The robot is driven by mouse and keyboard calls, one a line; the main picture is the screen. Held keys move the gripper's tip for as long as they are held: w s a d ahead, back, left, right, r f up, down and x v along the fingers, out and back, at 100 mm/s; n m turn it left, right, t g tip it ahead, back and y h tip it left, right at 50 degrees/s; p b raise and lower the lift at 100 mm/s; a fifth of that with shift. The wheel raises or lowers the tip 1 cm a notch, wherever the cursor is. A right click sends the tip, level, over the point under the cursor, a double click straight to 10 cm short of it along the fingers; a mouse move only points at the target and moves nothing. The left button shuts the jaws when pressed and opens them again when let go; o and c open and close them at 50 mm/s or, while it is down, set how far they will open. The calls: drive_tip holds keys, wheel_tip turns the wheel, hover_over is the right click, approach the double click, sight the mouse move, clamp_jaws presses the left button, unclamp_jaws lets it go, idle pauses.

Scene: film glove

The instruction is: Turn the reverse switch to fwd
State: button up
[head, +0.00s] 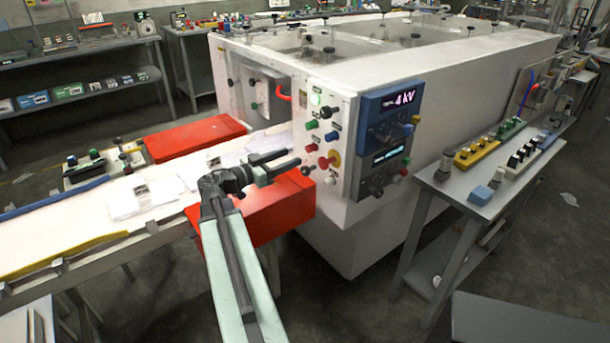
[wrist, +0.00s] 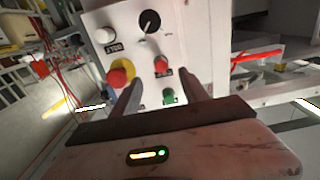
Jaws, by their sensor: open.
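A black rotary knob with a white pointer line (wrist: 150,21) sits on the white control panel; it looks like the reverse switch, but its label is not readable. It also shows low on the panel in the head view (head: 308,170). My gripper (head: 292,158) is open and empty in front of the panel's left edge, close to the knob. In the wrist view, the fingers (wrist: 160,82) point at the panel around a red button (wrist: 161,66), with the knob beyond the tips. I cannot tell the exact gap to the panel, or which setting the pointer marks.
A yellow-ringed red mushroom button (wrist: 121,72), a white button (wrist: 105,36) and a green button (wrist: 169,97) surround the fingertips. The display unit (head: 388,130) adjoins the panel. A red block (head: 262,214) lies beneath the gripper. The conveyor (head: 90,225) is at left.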

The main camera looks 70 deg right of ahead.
drive_tip(key=b, duration=0.8)
approach(303, 172)
drive_tip(key=x, duration=0.4)
drive_tip(key=p+x, duration=0.1)
drive_tip(key=x, duration=0.6)
drive_tip(key=shift+s+a+r, duration=0.1)
drive_tip(key=shift+r, duration=0.05)
